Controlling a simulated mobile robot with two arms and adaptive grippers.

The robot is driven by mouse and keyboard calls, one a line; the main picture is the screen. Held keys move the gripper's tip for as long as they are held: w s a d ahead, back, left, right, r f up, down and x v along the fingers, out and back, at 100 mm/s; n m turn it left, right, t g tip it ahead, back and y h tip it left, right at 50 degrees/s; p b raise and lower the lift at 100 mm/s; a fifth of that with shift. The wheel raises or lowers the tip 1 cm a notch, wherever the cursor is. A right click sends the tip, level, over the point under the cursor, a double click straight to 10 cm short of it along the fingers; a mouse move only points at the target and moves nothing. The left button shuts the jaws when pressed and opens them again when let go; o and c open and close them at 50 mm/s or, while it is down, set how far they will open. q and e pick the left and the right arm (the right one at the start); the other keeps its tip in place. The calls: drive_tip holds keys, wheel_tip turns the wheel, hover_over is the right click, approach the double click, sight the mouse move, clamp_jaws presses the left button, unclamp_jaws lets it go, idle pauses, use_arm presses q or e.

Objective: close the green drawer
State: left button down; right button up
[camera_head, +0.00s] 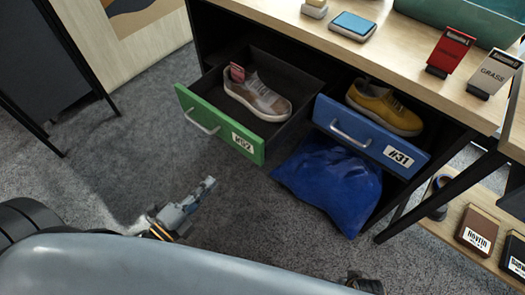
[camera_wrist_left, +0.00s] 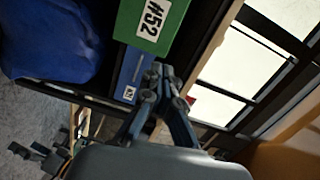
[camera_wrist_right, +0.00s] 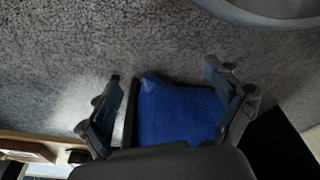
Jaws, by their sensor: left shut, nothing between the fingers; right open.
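The green drawer (camera_head: 222,122), labelled #52, is pulled out from under the table and has a metal handle (camera_head: 202,122) on its front. A grey and brown sneaker (camera_head: 258,97) with a pink piece at its heel lies inside. My left gripper (camera_head: 205,186) is shut and empty, apart from the drawer, in front of and below it. The green front (camera_wrist_left: 128,22) also shows beyond the left fingertips (camera_wrist_left: 160,72) in the left wrist view. My right gripper (camera_wrist_right: 162,72) is open and empty, with a blue bag (camera_wrist_right: 178,112) in sight beyond its fingers.
A blue drawer (camera_head: 372,136), labelled #31, stands out beside the green one with a yellow shoe (camera_head: 385,106) in it. The blue bag (camera_head: 330,185) lies below it on the floor. A table leg (camera_head: 415,190) stands at right. Grey carpet (camera_head: 130,140) is clear at left.

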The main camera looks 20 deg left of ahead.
sight(254, 141)
use_arm(q)
drive_tip(key=shift+m+h, duration=0.5)
drive_tip(key=shift+m, duration=0.3)
drive_tip(key=x, duration=0.4)
drive_tip(key=r+x, duration=0.1)
drive_tip(key=x, duration=0.4)
drive_tip(key=r+x, duration=0.1)
drive_tip(key=x, duration=0.3)
drive_tip(key=shift+d+p, duration=0.4)
drive_tip(key=shift+d, duration=0.05)
drive_tip(key=shift+w+d, duration=0.15)
drive_tip(key=shift+w, duration=0.3)
use_arm(e)
drive_tip(key=shift+s+d+f, duration=0.15)
drive_tip(key=shift+s+f, duration=0.1)
drive_tip(key=shift+f, duration=0.25)
drive_tip(key=shift+s+d+f, duration=0.1)
drive_tip(key=shift+s+f, duration=0.15)
drive_tip(key=shift+f, duration=0.2)
